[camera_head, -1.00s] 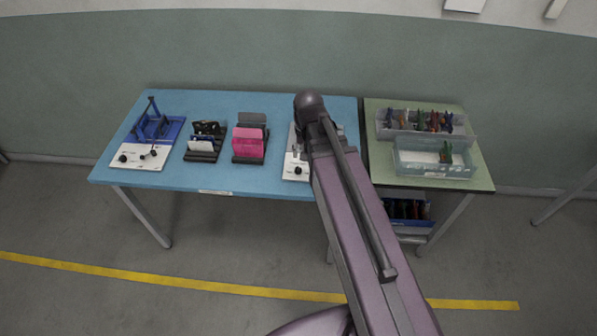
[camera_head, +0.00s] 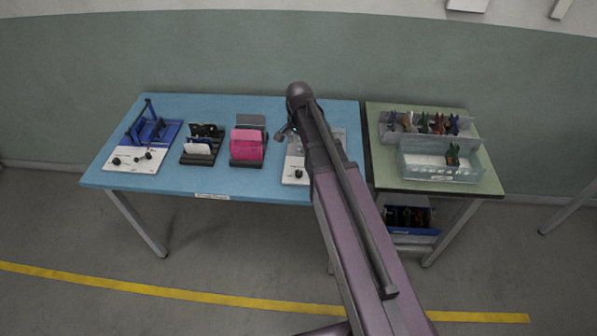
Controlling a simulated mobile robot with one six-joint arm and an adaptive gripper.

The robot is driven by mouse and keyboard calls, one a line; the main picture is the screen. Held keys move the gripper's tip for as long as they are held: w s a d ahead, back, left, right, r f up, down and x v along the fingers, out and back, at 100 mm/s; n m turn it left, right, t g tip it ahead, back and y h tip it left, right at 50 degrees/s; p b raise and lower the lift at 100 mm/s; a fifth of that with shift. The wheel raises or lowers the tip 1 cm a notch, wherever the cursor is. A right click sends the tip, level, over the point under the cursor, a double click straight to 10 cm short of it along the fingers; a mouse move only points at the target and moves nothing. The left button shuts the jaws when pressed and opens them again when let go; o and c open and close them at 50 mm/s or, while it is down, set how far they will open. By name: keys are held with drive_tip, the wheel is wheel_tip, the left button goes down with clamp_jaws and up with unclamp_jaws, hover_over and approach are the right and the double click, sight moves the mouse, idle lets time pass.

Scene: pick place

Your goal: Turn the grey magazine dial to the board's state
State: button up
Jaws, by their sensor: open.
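The grey magazine (camera_head: 295,146) stands at the right end of the blue table, largely hidden behind my arm. Its white front panel (camera_head: 293,166) carries a black dial (camera_head: 298,174), just left of my arm; its pointer setting is too small to read. My gripper (camera_head: 287,131) is over the magazine, with a dark finger showing left of the arm; it is open and apart from the dial in the picture. The rest of the gripper is hidden. A rack with pink boards (camera_head: 247,146) and a dark rack with a white card (camera_head: 199,148) stand further left.
A blue magazine (camera_head: 152,130) with a white knobbed panel (camera_head: 133,159) is at the table's left end. A green table (camera_head: 385,183) on the right holds clear bins (camera_head: 440,170) of coloured parts. The blue table's front strip is free.

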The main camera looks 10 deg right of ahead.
sight(299, 172)
drive_tip(key=shift+f, duration=0.1)
wheel_tip(299, 172, down, 14)
drive_tip(key=b, duration=1.3)
drive_tip(key=shift+r+b, duration=0.2)
drive_tip(key=shift+b, duration=0.15)
clamp_jaws()
